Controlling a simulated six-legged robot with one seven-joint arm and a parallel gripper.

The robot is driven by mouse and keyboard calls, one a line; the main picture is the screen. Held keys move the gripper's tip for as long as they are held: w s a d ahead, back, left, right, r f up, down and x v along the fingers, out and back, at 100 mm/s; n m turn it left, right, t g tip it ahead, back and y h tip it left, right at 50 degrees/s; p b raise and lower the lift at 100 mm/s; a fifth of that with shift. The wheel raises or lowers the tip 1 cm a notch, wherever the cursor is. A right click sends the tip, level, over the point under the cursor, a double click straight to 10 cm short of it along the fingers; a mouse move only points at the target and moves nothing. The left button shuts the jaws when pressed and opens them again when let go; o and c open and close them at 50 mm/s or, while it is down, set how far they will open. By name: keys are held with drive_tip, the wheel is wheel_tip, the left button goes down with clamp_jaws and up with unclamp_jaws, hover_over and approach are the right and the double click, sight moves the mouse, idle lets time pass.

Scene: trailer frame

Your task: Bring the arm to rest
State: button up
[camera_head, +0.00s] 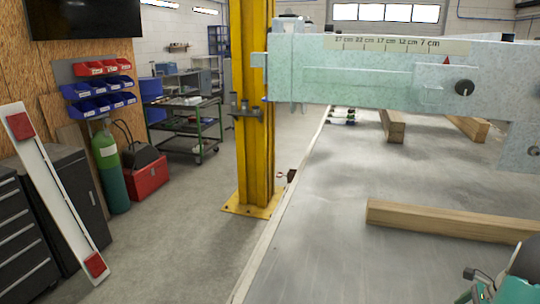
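My gripper does not show in the head view. At the bottom right corner a teal and black piece (508,277) is cut off by the frame edge; I cannot tell whether it is part of my arm or a tool on the table.
A pale green trailer beam (345,75) with a centimetre scale crosses the upper right. Below it is a grey metal table (330,225) with a wooden beam (450,220) and more timber behind. A yellow post (255,150) stands left of the table. Open floor (185,240) lies left of that.

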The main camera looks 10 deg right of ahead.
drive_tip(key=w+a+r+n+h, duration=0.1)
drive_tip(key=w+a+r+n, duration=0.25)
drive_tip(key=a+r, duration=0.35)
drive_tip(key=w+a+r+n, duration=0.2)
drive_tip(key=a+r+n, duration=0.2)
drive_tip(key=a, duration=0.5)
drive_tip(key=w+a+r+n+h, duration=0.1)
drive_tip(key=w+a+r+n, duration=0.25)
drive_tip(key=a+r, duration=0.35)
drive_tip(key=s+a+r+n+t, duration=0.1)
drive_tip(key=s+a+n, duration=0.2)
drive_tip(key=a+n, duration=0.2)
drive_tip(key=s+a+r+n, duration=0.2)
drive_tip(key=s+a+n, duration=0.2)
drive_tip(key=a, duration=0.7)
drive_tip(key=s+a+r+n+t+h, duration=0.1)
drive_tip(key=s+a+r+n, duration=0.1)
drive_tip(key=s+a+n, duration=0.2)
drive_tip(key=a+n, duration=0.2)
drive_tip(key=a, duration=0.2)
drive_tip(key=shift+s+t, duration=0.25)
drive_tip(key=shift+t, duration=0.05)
